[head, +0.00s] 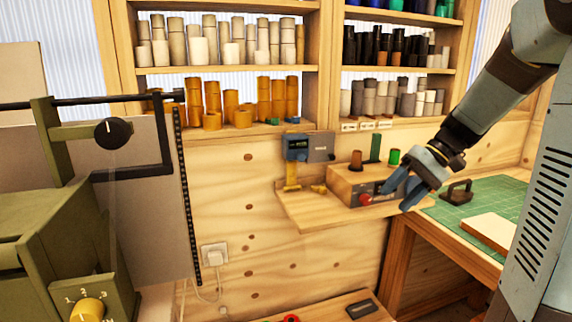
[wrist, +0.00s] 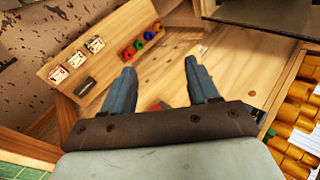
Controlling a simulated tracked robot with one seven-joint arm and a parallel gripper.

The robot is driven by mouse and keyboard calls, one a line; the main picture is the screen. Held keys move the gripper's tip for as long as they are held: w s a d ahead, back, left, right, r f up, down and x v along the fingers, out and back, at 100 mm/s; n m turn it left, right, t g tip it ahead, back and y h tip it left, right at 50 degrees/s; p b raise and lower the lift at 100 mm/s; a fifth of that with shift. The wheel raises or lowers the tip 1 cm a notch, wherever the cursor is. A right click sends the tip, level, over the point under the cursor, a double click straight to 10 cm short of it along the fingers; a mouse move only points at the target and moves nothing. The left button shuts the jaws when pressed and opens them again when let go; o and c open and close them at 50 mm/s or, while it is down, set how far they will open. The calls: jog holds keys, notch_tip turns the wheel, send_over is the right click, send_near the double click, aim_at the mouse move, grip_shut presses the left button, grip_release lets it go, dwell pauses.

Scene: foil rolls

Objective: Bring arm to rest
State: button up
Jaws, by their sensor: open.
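My gripper (head: 407,191) is at the right in the head view, at the end of my arm, which reaches down from the upper right. Its blue fingers point down and to the left, in front of the wooden box with a red button. In the wrist view my gripper (wrist: 160,82) shows two blue fingers spread apart with nothing between them. It is open and empty. Below the fingers lies a wooden surface (wrist: 165,65).
A small wall shelf (head: 300,212) holds the wooden box (head: 345,182) and spools close to my gripper. A green cutting mat (head: 480,210) with a dark clamp-like tool (head: 457,192) lies at the right. Shelves of rolls (head: 225,70) line the wall. An olive machine (head: 45,240) stands at left.

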jog(key=s+a+r+t+h, duration=0.1)
jog(key=s+t+h, duration=0.2)
jog(key=s, duration=0.5)
jog(key=s+a+r+t+h, duration=0.1)
jog(key=s+r+t+h, duration=0.1)
jog(key=s+h, duration=0.3)
jog(key=shift+s+a+t, duration=0.25)
jog(key=shift+s+t, duration=0.45)
jog(key=shift+s, duration=0.95)
